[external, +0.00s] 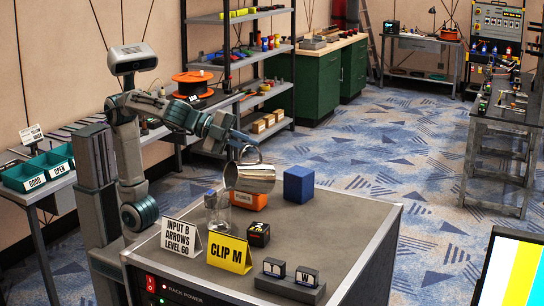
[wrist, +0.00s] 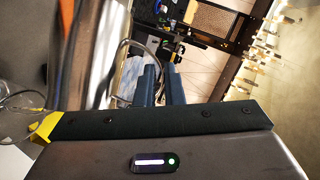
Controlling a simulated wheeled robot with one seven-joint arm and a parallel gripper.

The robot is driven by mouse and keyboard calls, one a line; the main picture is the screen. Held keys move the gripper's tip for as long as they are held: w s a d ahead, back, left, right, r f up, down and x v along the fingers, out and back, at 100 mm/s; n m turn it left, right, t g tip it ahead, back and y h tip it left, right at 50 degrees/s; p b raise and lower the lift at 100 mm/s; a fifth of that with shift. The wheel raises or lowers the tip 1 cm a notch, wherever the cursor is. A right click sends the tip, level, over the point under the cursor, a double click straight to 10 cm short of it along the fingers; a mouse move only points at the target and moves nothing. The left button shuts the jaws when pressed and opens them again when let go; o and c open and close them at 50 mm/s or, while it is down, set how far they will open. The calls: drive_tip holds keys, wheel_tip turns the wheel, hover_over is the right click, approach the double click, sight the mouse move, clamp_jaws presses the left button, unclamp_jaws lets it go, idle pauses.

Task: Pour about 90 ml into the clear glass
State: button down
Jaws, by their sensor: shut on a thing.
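A shiny metal jug (external: 256,179) is held above the bench, tipped well over, with its mouth toward the left. My gripper (external: 240,147) is shut on the jug's handle, at the top of the tilted jug. In the wrist view my gripper's two blue fingers (wrist: 162,85) are close together beside the curved handle, and the jug's body (wrist: 95,50) fills the upper left. The clear glass (external: 217,214) stands upright on the bench, below and left of the jug's mouth. I cannot make out a stream or the liquid level in the glass.
The grey bench top (external: 335,218) also carries a blue block (external: 298,184), an orange box (external: 249,200), a small black-and-orange box (external: 259,234), a white sign (external: 180,238), a yellow sign (external: 229,253) and a dark stand (external: 289,283). The bench's right side is clear.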

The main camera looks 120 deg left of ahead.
drive_tip(key=shift+s+d+r+m+t+b, duration=0.25)
drive_tip(key=shift+s+d+b, duration=0.1)
drive_tip(key=shift+d+b, duration=0.35)
drive_tip(key=shift+s+d+r+m+t+b, duration=0.25)
drive_tip(key=shift+d+b, duration=0.25)
drive_tip(key=shift+b, duration=0.35)
idle(0.6)
drive_tip(key=shift+r+y+b, duration=0.1)
drive_tip(key=shift+y+b, duration=0.3)
idle(0.4)
